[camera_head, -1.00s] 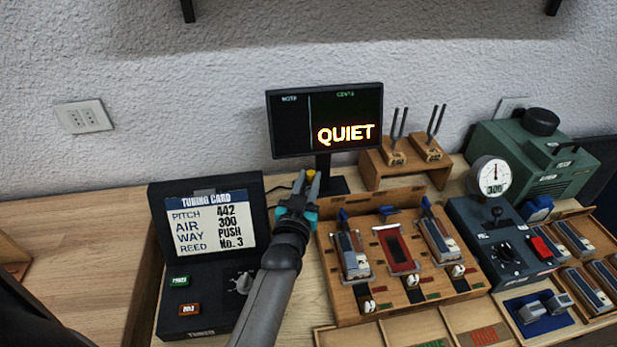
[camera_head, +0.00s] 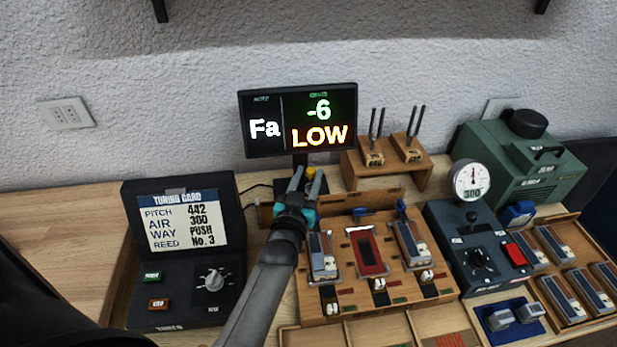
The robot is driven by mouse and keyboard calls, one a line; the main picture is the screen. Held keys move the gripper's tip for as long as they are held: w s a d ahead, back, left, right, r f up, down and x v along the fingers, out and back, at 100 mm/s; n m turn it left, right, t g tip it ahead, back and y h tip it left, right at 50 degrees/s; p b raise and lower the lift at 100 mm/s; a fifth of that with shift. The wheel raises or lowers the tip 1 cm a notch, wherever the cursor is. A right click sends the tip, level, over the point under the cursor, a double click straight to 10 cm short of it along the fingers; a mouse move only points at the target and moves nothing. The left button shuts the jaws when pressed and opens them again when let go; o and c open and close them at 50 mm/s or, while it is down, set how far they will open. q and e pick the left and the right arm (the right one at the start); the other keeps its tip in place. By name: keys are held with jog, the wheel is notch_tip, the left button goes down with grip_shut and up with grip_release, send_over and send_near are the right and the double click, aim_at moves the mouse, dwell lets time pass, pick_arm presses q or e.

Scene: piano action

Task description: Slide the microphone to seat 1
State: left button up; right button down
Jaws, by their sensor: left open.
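My left gripper (camera_head: 303,182) is open at the back left of the wooden test board (camera_head: 340,307), below the monitor. A small yellow-topped piece (camera_head: 311,173) shows at its fingertips; it may be the microphone, but I cannot tell for sure or see whether the fingers touch it. Seat 1 cannot be read from a label; the left seat of the board holds a grey reed block (camera_head: 322,262). The middle seat (camera_head: 367,250) shows a dark red opening, and the right seat holds another grey block (camera_head: 411,243). My gripper hides part of the board's back rail (camera_head: 340,202). My right gripper is not in view.
The monitor (camera_head: 300,118) reads "Fa", "-6" and "LOW". A tuning card box (camera_head: 185,250) stands left, tuning forks on a wooden stand (camera_head: 388,165) behind. A control box with a gauge (camera_head: 475,245) and a green machine (camera_head: 520,160) stand right.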

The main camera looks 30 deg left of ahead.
pick_arm(q)
jog(key=shift+s, duration=0.1)
jog(key=shift+s+d, duration=0.1)
jog(key=shift+s, duration=0.1)
jog(key=p+v, duration=0.6)
jog(key=v, duration=0.8)
jog(key=shift+s, duration=0.35)
jog(key=shift+d+f, duration=0.1)
